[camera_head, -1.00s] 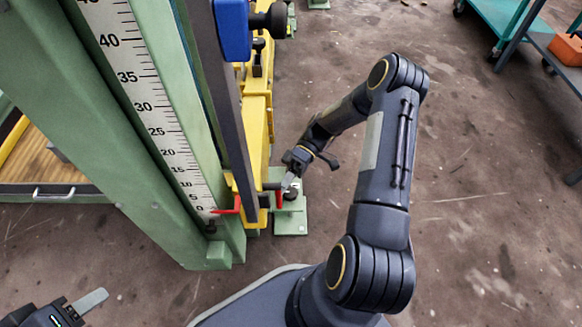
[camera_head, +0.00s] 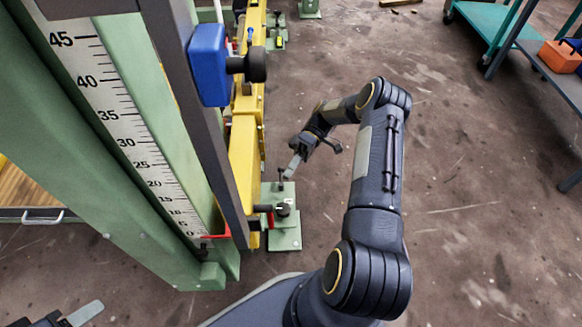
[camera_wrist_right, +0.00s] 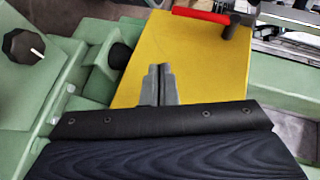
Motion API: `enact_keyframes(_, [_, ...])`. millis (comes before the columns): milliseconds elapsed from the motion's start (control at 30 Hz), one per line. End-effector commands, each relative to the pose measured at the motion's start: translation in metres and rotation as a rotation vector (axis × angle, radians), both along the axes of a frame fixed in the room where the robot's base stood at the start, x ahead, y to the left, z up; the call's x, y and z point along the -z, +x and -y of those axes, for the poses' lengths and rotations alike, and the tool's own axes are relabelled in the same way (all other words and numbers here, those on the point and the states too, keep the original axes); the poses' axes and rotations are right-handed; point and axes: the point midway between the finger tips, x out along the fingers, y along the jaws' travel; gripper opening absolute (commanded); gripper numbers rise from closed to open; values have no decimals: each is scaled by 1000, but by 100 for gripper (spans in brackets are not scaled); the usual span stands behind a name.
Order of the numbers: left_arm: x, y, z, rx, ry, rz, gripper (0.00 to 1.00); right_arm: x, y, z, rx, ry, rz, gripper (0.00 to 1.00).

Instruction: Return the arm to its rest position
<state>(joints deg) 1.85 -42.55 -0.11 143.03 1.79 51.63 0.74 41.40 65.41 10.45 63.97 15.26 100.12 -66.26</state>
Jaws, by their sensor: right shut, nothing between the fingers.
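My right arm (camera_head: 378,165) comes in from the lower middle, bends at the elbow and reaches left towards the green frame. My right gripper (camera_head: 291,167) is shut and empty, just right of the yellow beam and above a green foot plate. In the right wrist view the closed fingers (camera_wrist_right: 158,84) show in front of a yellow surface (camera_wrist_right: 190,60). A red-handled lever (camera_wrist_right: 205,16) lies beyond them, apart from the fingers. My left gripper (camera_head: 84,314) shows only in part at the bottom left corner; whether it is open is unclear.
The green frame with a number scale (camera_head: 125,120) and a yellow beam (camera_head: 243,145) fill the left. A blue clamp block (camera_head: 208,65) with a black knob sits high on it. A teal cart (camera_head: 500,25) and an orange box (camera_head: 560,56) stand far right. Floor on the right is clear.

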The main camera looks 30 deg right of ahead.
Motion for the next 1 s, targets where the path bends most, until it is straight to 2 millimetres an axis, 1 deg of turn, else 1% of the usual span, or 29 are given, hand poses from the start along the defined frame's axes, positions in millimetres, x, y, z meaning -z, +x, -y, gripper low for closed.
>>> enact_keyframes(567, [0, 0, 0, 0, 0, 0, 50, 0, 1, 1, 0, -1, 0, 0])
enact_keyframes(667, [0, 0, 0, 0, 0, 0, 50, -9, 2, 1, -4, -25, 1, 0])
enact_keyframes(767, [0, 0, 0, 0, 0, 0, 50, -35, 4, -1, -5, -110, 0, 0])
enact_keyframes(867, [0, 0, 0, 0, 0, 0, 50, -76, 1, -8, 11, -246, 2, 0])
enact_keyframes(900, [0, 0, 0, 0, 0, 0, 50, -93, -2, -12, 23, -307, 5, 0])
enact_keyframes(967, [0, 0, 0, 0, 0, 0, 50, -118, -8, -18, 51, -399, 11, 0])
enact_keyframes(1000, [0, 0, 0, 0, 0, 0, 50, -134, -14, -22, 75, -456, 18, 0])
